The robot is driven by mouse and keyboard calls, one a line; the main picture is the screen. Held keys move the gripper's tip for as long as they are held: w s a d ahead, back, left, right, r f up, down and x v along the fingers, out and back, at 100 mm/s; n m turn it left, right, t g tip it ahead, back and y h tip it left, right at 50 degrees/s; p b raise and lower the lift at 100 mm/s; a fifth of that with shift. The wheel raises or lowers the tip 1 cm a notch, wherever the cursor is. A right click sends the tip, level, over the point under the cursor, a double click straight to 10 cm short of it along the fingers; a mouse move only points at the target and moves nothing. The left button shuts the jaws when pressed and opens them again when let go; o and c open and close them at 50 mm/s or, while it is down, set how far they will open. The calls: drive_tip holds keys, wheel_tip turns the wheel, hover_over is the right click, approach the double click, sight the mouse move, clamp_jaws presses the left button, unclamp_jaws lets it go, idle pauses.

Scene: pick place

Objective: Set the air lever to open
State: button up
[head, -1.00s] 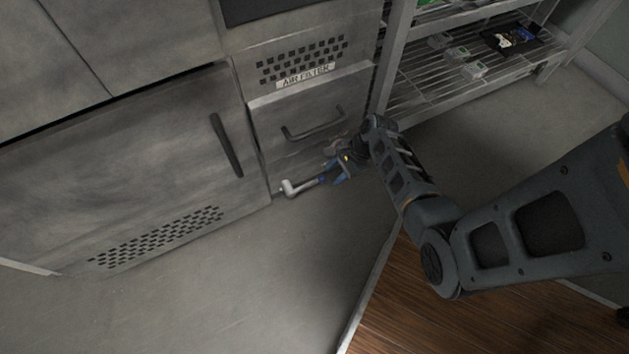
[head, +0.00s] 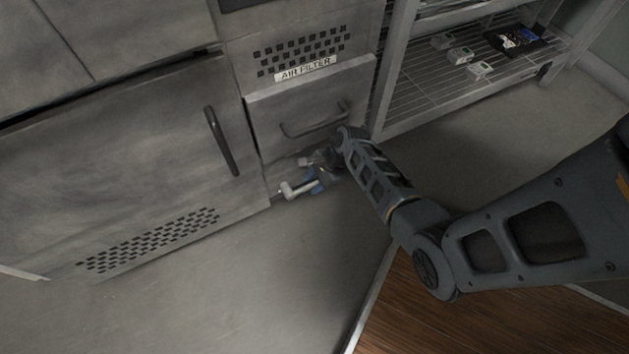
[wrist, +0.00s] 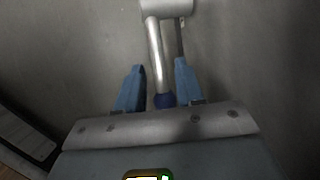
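In the wrist view the lever (wrist: 156,52) runs down from a grey cylindrical pivot to a dark blue tip. My gripper (head: 314,184) is at the lever; its blue fingers show in the wrist view (wrist: 158,84). The fingers are apart, one on each side of the lever, with a gap on the left. The right finger is close to the bar; I cannot tell if it touches. Part of the gripper is hidden behind my arm in the head view.
The air filter drawer (head: 308,108) with a handle is just above. A large cabinet door (head: 120,170) with a vertical handle is to the left. A wire shelf (head: 435,90) with small boxes stands at the right. The grey floor in front is clear.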

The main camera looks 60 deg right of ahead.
clamp_jaws()
idle(0.3)
drive_tip(key=shift+a+r+p, duration=0.1)
drive_tip(key=shift+r+p, duration=0.35)
drive_tip(key=shift+p, duration=0.5)
drive_tip(key=shift+w+a+r+g+h+p, duration=0.1)
drive_tip(key=shift+g+h+p, duration=0.3)
drive_tip(key=shift+h+p, duration=0.25)
drive_tip(key=shift+o, duration=0.6)
unclamp_jaws()
